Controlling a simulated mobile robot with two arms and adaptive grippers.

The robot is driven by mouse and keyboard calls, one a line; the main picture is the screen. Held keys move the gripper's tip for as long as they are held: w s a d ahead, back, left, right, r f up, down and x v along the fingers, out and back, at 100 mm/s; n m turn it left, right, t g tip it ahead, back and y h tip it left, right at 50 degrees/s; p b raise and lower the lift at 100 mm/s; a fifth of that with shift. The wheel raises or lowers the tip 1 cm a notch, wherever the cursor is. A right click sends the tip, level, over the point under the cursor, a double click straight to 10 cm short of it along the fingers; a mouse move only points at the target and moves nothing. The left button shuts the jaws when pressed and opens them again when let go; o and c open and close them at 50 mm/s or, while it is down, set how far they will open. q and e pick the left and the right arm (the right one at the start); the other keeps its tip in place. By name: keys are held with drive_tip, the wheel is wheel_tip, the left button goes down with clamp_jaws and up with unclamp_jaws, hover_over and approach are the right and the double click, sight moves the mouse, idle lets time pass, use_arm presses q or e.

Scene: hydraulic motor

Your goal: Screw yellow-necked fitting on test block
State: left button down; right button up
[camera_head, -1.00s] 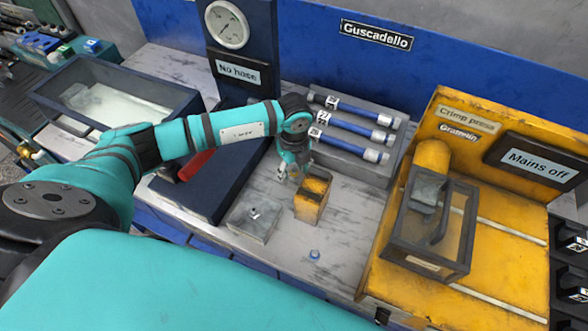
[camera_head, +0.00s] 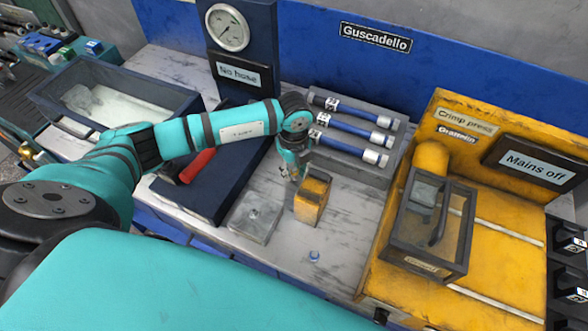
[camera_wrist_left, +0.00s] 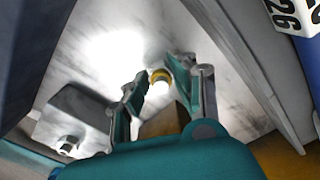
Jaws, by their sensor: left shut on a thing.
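My left gripper (camera_head: 291,174) is over the worktop, behind the yellow block. In the left wrist view its two fingers (camera_wrist_left: 160,88) are shut on a small fitting (camera_wrist_left: 160,76) with a yellow ring and a bright end. The fitting is too small to make out in the head view. A grey metal block (camera_head: 256,217), which looks like the test block, lies on the worktop in front and to the left of the gripper. In the left wrist view this block (camera_wrist_left: 70,118) has a hex piece on it. My right gripper is not in view.
A yellow block (camera_head: 312,201) stands right beside the gripper. A small blue-topped piece (camera_head: 314,256) lies in front. Several blue hoses (camera_head: 350,136) lie in a grey rack behind. The yellow crimp press (camera_head: 430,225) is at right, a red-handled tool (camera_head: 197,165) at left.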

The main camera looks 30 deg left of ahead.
sight(294, 170)
use_arm(q)
drive_tip(key=shift+r+p, duration=1.75)
drive_tip(key=shift+r, duration=0.8)
